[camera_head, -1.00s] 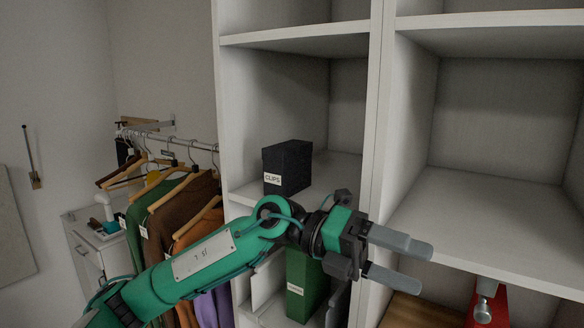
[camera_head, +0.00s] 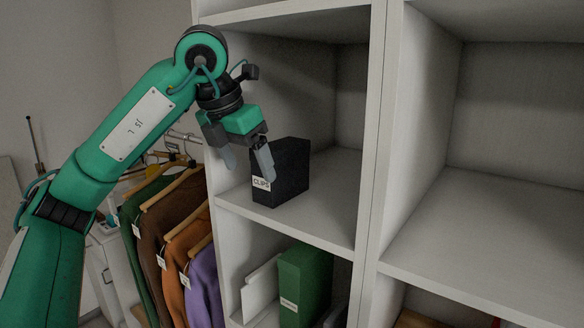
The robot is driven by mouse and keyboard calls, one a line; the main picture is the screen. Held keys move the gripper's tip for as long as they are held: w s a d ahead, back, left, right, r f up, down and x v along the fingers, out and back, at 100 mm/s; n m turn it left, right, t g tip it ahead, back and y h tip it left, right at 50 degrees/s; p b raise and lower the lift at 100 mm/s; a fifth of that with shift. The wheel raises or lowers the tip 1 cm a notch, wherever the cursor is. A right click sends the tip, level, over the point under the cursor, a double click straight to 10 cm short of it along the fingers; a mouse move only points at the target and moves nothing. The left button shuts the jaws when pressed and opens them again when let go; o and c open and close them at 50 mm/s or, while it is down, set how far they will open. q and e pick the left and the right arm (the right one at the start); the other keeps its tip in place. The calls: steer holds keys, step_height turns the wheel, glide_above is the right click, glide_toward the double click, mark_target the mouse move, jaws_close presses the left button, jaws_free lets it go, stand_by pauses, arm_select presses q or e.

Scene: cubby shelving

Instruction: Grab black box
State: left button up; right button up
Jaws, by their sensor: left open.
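The black box (camera_head: 287,172) with a white "CLIPS" label stands upright on the middle shelf (camera_head: 318,213) of the left cubby column. My left gripper (camera_head: 248,166) points downward at the front left of the box. Its two grey fingers are apart and nothing is between them. The right finger overlaps the box's front left edge in the picture; I cannot tell whether it touches. The left finger hangs by the cubby's left wall. My right gripper is not in view.
A green box (camera_head: 304,284) and white folders (camera_head: 262,290) stand in the compartment below. The right cubby (camera_head: 500,225) is empty. Clothes hang on a rail (camera_head: 165,225) at the left. A vertical divider (camera_head: 373,150) separates the columns.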

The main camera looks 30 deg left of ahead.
mark_target(281, 144)
arm_select(q)
steer(key=shift+w+d+r, duration=0.1)
steer(key=shift+w+d, duration=0.05)
steer(key=shift+w, duration=0.55)
steer(key=shift+w+d+r+p, duration=0.15)
steer(key=shift+w+p, duration=0.2)
steer(key=shift+w, duration=0.3)
steer(key=shift+w+d+r+p, duration=0.1)
steer(key=shift+w+p, duration=0.25)
steer(key=shift+w, duration=0.25)
steer(key=w, duration=0.1)
steer(key=w+p, duration=0.1)
steer(key=w, duration=0.1)
steer(key=w+p, duration=0.1)
steer(key=w, duration=0.1)
steer(key=shift+w+d+r, duration=0.1)
steer(key=shift+d, duration=0.15)
steer(key=shift+w+f+p, duration=0.2)
steer(key=shift+f+p, duration=0.1)
steer(key=shift+p, duration=0.25)
steer(key=shift+w+f, duration=0.15)
steer(key=shift+f, duration=0.3)
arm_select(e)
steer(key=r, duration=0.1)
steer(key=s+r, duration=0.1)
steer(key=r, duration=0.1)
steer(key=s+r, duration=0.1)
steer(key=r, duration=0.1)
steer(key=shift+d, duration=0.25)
